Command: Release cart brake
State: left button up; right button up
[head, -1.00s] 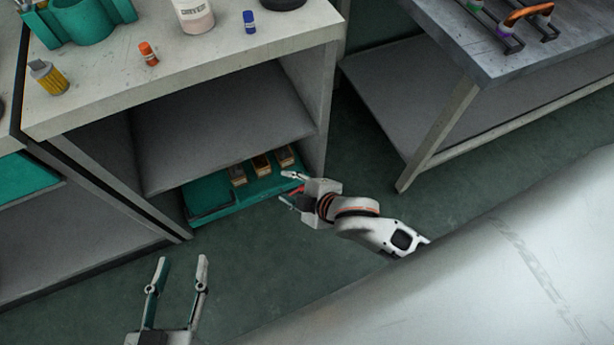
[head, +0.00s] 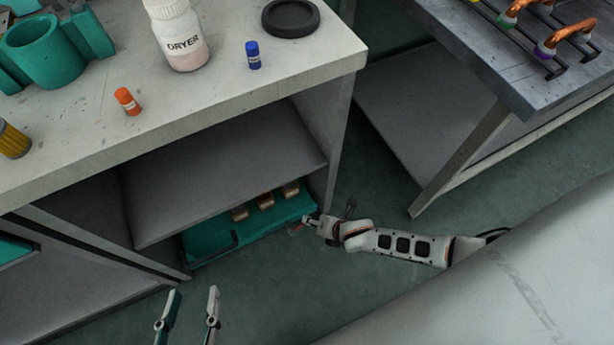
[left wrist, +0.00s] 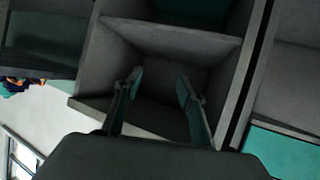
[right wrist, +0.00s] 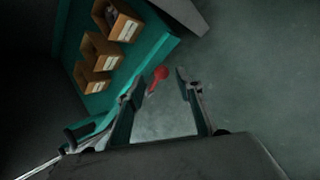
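The teal cart (head: 260,228) stands low under the workbench and carries several small brown boxes. A red-knobbed lever (right wrist: 160,73), which looks like the brake, stands at the cart's near edge; a bit of red also shows in the head view (head: 296,230). My right gripper (head: 309,221) is beside this edge. In the right wrist view its fingers (right wrist: 162,82) are open, with the red knob between and just beyond the tips, not gripped. My left gripper (head: 192,293) is open and empty in front of the workbench; its open fingers also show in the left wrist view (left wrist: 160,80).
The workbench (head: 200,125) holds a white dryer bottle (head: 182,40), orange (head: 127,101) and blue (head: 253,55) small bottles and a teal holder (head: 45,50). A dark-topped table (head: 500,65) stands at right. Green floor (head: 380,170) is clear between them.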

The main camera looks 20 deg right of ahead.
aim_at(301, 226)
jog(key=x, duration=0.1)
jog(key=b+x, duration=0.1)
jog(key=x, duration=0.1)
jog(key=s+b+x, duration=0.1)
jog(key=x, duration=0.1)
jog(key=shift+f, duration=0.35)
jog(key=shift+w+b, duration=0.25)
jog(key=shift+b, duration=0.1)
pick_arm(q)
jog(key=d+n, duration=0.1)
jog(key=s+d+n, duration=0.1)
jog(key=d+f+n+h, duration=0.1)
jog(key=d, duration=0.1)
jog(key=shift+s+f+n, duration=0.1)
jog(key=shift+s+n, duration=0.2)
jog(key=shift+n, duration=0.1)
pick_arm(e)
jog(key=shift+w+r, duration=0.1)
jog(key=shift+w, duration=0.2)
grip_shut()
